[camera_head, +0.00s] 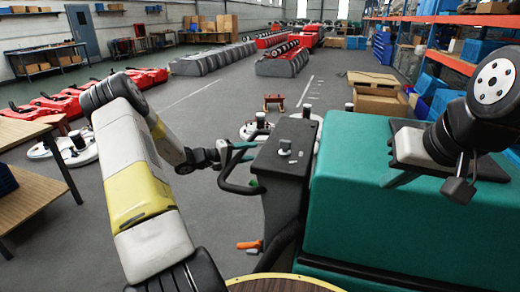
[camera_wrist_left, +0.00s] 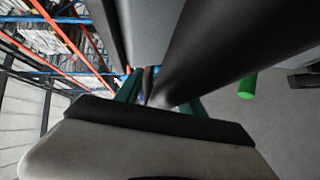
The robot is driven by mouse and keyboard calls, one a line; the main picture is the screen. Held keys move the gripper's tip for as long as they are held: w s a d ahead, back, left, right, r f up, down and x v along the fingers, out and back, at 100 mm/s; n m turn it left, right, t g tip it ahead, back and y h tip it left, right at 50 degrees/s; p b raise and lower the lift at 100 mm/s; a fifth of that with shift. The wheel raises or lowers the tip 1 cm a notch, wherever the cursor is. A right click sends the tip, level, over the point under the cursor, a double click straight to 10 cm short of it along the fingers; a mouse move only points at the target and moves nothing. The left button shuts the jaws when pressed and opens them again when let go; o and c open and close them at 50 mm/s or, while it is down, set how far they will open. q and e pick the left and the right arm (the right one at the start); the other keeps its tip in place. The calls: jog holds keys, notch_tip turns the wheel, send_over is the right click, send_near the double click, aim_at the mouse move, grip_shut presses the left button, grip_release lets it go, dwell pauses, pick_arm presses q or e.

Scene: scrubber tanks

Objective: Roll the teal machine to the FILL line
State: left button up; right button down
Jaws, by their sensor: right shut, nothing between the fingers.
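The teal machine (camera_head: 340,200) stands close in front of me, filling the right of the head view. Its dark grey control panel (camera_head: 285,155) faces left and carries a black loop handle (camera_head: 238,188). My left gripper (camera_head: 238,154) is at the top of this handle. In the left wrist view its teal fingers (camera_wrist_left: 158,98) stand apart, with dark bars across the view beyond them; I cannot tell whether they clamp the handle. My right gripper (camera_head: 392,180) is shut and empty, low over the machine's teal top. White floor lines (camera_head: 305,91) show beyond the machine; no FILL lettering is legible.
Round white machines (camera_head: 75,150) and red ones (camera_head: 60,100) stand at the left. A wooden table (camera_head: 35,195) is at the near left. Cartons on a pallet (camera_head: 380,100) and blue-orange racks (camera_head: 450,60) are at the right. The grey floor aisle (camera_head: 215,110) ahead is largely open.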

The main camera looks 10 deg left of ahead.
pick_arm(q)
jog(key=shift+d, duration=0.1)
jog(key=v, duration=0.8)
jog(key=shift+w, duration=0.1)
jog(key=shift+a, duration=0.2)
